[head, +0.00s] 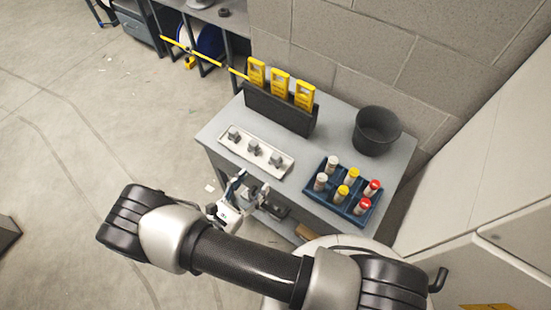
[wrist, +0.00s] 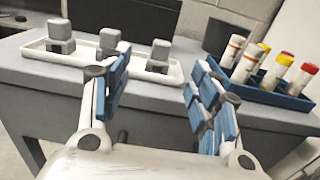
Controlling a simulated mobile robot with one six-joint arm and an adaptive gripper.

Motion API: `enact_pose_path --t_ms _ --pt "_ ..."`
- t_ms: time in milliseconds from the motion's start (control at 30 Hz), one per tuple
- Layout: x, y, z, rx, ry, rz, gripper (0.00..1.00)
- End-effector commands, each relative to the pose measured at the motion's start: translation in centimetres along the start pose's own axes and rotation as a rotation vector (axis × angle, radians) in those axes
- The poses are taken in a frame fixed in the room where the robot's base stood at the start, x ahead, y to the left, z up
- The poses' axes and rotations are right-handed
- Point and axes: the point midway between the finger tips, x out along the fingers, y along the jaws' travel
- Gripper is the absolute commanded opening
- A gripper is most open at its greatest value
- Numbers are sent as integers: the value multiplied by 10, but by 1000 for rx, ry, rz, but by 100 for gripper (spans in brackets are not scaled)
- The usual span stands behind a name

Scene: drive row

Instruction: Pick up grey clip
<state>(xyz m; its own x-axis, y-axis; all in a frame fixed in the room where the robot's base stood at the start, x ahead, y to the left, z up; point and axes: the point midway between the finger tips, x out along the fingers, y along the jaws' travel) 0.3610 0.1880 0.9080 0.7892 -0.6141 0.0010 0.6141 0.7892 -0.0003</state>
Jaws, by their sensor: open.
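Several grey clips stand in a row on a white tray (head: 226,143) on the grey table; in the head view they are a left clip (head: 233,133), a middle clip (head: 254,147) and a right clip (head: 276,160). In the wrist view the left clip (wrist: 60,37), middle clip (wrist: 110,41) and right clip (wrist: 159,55) show beyond my fingers. My gripper (head: 242,187) is open and empty, in front of the table's front edge and apart from the clips. Its blue-padded fingers (wrist: 160,92) are spread wide in the wrist view.
A blue rack (head: 338,207) with several capped tubes stands right of the tray. A dark bin (head: 377,131) is at the back right. A black holder (head: 277,112) with yellow tags (head: 280,84) stands behind the tray. A block wall is behind the table.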

Motion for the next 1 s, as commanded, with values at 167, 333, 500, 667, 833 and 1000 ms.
enact_pose_path --t_ms 167,333,500,667,833,1000 --pt "36 -1 0 0 1 -5 56" --pt "52 -1 0 -1 1 -2 56" --pt "66 -2 -1 -1 1 -5 56" --pt "91 -4 -3 1 2 -6 56" --pt "105 -3 -2 1 1 -2 56" --pt "105 -3 -2 1 1 -1 56"
